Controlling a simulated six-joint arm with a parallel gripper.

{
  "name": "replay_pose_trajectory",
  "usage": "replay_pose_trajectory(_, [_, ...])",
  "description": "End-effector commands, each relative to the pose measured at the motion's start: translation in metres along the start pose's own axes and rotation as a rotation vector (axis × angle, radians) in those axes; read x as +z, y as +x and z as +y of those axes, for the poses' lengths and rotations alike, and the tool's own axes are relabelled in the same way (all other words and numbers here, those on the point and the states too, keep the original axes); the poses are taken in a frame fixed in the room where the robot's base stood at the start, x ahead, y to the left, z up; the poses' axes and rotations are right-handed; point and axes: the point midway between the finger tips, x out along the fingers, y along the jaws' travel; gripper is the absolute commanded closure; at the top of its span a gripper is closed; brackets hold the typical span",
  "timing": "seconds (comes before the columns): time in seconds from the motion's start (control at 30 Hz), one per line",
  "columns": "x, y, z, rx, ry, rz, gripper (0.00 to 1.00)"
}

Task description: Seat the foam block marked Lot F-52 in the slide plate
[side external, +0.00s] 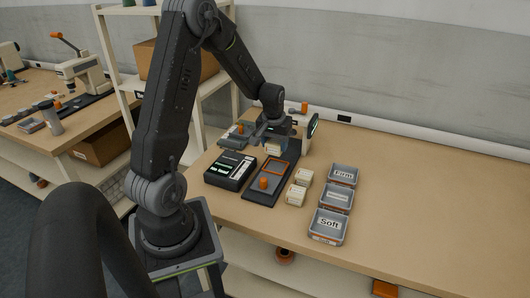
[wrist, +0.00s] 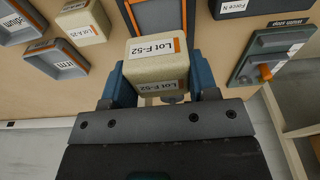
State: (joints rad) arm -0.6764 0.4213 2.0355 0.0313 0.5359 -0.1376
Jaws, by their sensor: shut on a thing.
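My gripper (wrist: 158,78) is shut on the cream foam block (wrist: 157,68), with one finger on each side. The block's labels read Lot F-52. In the side external view, my gripper (side external: 272,136) holds the block (side external: 272,149) over the far part of the black tester base, beyond the slide plate (side external: 277,175). The plate has an orange-edged square recess and an orange knob (side external: 264,183). The recess looks empty. In the wrist view, part of the plate (wrist: 155,20) shows just past the block; the block hides the rest.
Trays Firm (side external: 343,183), a middle one (side external: 336,206) and Soft (side external: 326,237) stand further right. A display box (side external: 231,170) is left. A tester head (side external: 313,127) stands behind.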

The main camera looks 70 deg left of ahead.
Motion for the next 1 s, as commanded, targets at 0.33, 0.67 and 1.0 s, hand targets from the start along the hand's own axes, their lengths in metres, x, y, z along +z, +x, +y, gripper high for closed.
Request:
replay_pose_trajectory(0.33, [-0.009, 0.020, 0.000, 0.000, 0.003, -0.003, 0.68])
replay_pose_trajectory(0.67, [-0.005, 0.045, 0.000, -0.001, 0.003, -0.001, 0.68])
replay_pose_trajectory(1.0, [-0.004, 0.053, 0.000, 0.000, 0.003, 0.000, 0.68])
